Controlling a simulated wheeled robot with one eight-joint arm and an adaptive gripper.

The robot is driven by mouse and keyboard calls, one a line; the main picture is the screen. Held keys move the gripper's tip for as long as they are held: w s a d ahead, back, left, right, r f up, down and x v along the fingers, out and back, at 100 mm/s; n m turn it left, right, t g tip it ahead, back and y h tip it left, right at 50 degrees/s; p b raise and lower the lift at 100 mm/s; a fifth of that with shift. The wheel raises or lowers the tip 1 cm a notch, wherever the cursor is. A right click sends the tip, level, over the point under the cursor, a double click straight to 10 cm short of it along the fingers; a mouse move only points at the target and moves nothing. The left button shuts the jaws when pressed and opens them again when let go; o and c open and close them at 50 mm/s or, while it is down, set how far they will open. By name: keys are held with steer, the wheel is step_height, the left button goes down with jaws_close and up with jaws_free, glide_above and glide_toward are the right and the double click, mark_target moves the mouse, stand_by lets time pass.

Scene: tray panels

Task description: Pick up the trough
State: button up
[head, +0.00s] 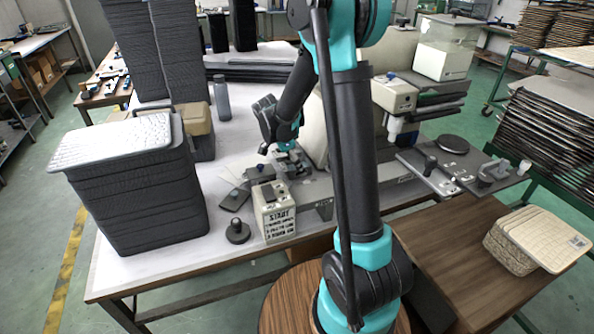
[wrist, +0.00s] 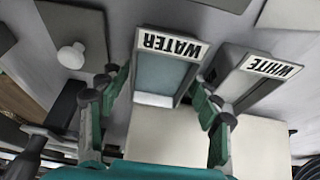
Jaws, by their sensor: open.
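A grey open-topped trough (wrist: 164,72) with a white "WATER" label lies between the two fingers of my gripper (wrist: 158,84) in the wrist view. Its hollow inside looks bluish. My gripper is open, with one finger to each side of the trough; I cannot tell whether they touch it. A similar container (wrist: 232,82) labelled "WHITE" stands just to its right, close to the right finger. In the head view my gripper (head: 288,150) is low over the white table, and the trough there is too small and covered to make out.
A cream box with black lettering (head: 274,214) and a dark knob (head: 237,231) stand in front of my gripper. A tall stack of grey trays (head: 140,200) is at the left. A bottle (head: 222,98) stands behind.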

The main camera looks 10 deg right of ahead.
steer(key=shift+f, duration=0.15)
steer(key=c, duration=1.2)
